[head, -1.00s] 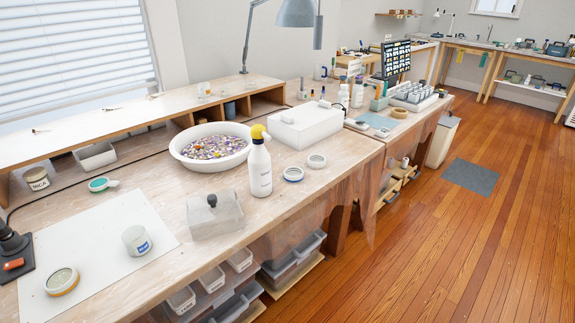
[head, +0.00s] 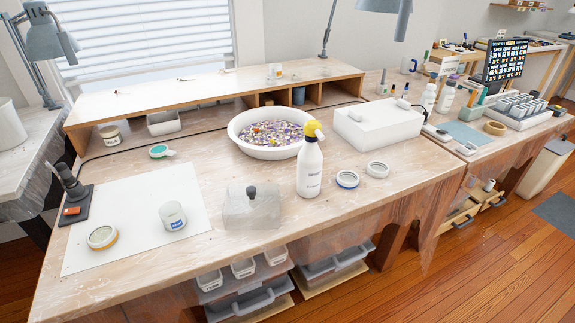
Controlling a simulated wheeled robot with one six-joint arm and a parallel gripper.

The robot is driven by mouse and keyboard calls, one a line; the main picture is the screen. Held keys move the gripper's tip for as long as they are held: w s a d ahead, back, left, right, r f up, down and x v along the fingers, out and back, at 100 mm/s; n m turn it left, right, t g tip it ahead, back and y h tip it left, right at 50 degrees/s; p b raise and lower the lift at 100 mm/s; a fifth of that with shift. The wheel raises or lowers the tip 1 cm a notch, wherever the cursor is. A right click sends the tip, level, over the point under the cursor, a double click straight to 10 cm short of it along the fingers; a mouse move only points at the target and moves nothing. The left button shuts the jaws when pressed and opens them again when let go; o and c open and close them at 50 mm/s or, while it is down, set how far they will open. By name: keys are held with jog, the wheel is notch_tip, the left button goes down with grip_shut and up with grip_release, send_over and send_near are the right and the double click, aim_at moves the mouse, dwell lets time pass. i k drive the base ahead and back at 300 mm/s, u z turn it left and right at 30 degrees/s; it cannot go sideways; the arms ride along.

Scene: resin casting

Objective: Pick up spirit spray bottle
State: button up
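A white spray bottle (head: 310,166) with a yellow spray head stands upright on the wooden workbench (head: 270,222), near its front edge. Its label is too small to read. It is in front of a wide white bowl and to the right of a clear box with a dark knob. My gripper is not in view.
Near the bottle are the white bowl (head: 240,126) of colourful pieces, the clear box (head: 252,211), two round tapes or lids (head: 347,179) and a white block (head: 378,128). A white sheet (head: 135,200) bears a jar (head: 172,216). Wooden floor lies open at the lower right.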

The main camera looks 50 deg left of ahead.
aim_at(310, 157)
jog(key=u, duration=0.65)
jog(key=i, duration=0.6)
jog(key=u, duration=0.85)
jog(key=i, duration=0.55)
